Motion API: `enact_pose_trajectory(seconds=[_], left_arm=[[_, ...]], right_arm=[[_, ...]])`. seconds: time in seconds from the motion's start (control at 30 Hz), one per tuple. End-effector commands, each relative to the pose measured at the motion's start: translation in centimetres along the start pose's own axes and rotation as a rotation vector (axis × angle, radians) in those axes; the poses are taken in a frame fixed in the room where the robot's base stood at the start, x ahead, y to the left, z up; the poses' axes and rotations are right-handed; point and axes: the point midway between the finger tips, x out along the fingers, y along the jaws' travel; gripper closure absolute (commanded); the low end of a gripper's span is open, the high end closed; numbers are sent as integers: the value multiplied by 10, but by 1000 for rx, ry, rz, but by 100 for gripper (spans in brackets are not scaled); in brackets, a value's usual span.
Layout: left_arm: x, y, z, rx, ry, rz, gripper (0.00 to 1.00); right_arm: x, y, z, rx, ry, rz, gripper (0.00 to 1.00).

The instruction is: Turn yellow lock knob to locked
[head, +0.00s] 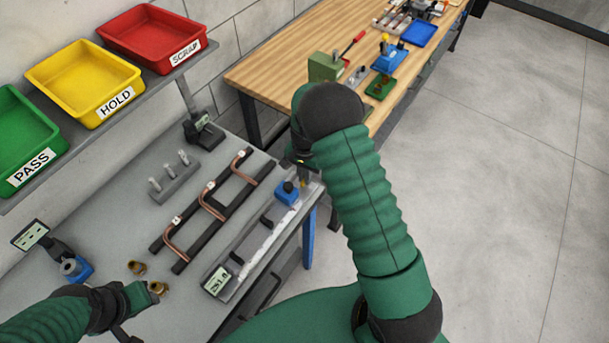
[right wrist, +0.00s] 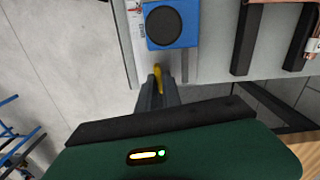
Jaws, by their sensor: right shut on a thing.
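The yellow lock knob (right wrist: 158,72) shows as a narrow yellow piece beside the blue block (right wrist: 172,25) in the right wrist view. My right gripper (right wrist: 157,85) is shut on it, with a dark finger on each side. The fingers hide most of the knob, so its exact turn cannot be read. In the head view the blue block (head: 287,192) sits on the grey measuring fixture (head: 262,240), and my right gripper (head: 303,172) reaches its far end. My left gripper (head: 135,310) is low at the left, over the bench; its finger opening is unclear.
A black rack (head: 178,240) with bent copper tubes lies left of the fixture. Brass fittings (head: 137,267) and a pin block (head: 173,184) lie further left. PASS (head: 30,180), HOLD (head: 116,103) and SCRAP (head: 185,52) bins stand above. Open floor lies right.

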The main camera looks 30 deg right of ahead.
Motion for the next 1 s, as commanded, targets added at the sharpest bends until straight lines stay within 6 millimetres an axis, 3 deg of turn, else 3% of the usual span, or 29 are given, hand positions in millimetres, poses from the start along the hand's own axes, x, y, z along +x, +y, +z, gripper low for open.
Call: enact_pose_trajectory(seconds=[0.4, 0.87, 0.9, 1.0], left_arm=[[-1, 0, 0, 0, 0, 0, 64], [-1, 0, 0, 0, 0, 0, 64], [-1, 0, 0, 0, 0, 0, 64], [-1, 0, 0, 0, 0, 0, 64]], right_arm=[[1, 0, 2, 144, -3, 2, 100], [1, -1, 2, 155, -4, 1, 100], [1, -1, 2, 155, -4, 1, 86], [1, -1, 1, 154, -3, 1, 73]])
